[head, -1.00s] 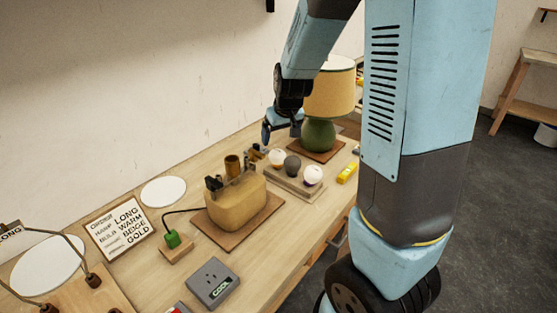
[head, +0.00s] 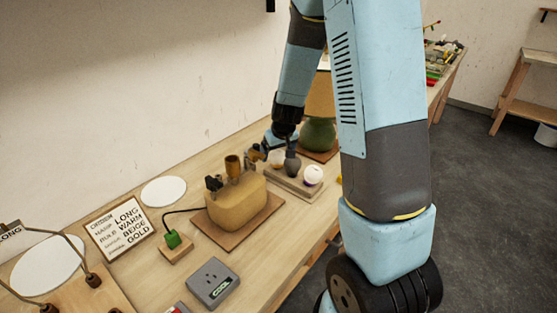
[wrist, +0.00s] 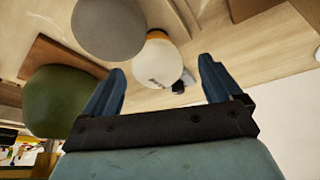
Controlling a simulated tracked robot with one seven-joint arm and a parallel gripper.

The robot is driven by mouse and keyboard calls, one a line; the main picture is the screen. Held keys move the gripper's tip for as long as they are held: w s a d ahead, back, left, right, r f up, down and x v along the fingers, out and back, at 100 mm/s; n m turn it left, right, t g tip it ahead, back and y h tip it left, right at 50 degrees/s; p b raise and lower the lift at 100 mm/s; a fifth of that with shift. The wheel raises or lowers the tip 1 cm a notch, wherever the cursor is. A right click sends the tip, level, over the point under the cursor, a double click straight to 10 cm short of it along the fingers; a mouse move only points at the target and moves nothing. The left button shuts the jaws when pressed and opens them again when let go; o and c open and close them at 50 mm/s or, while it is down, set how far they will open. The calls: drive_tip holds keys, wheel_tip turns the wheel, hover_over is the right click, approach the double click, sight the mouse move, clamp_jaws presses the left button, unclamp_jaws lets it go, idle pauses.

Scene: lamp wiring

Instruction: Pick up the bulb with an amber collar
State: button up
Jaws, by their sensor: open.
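Several bulbs stand in a wooden holder (head: 300,189) on the bench. The left bulb (head: 277,157) is pale; it shows in the wrist view (wrist: 158,58) in front of and between my open fingers. The middle bulb (head: 292,165) is dark grey and shows in the wrist view (wrist: 108,28) left of the pale one. The right bulb (head: 313,174) is white with a purplish patch.
A beige lamp body (head: 236,206) with upright fittings stands close left of the holder. A green lamp base (head: 318,135) stands just behind it, partly hidden by my arm. A grey socket box (head: 212,283) and a white disc (head: 163,191) lie further left.

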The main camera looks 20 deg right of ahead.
drive_tip(key=shift+x, duration=1.65)
drive_tip(key=shift+d, duration=0.15)
drive_tip(key=shift+c, duration=0.4)
drive_tip(key=c, duration=1)
drive_tip(key=shift+o, duration=0.2)
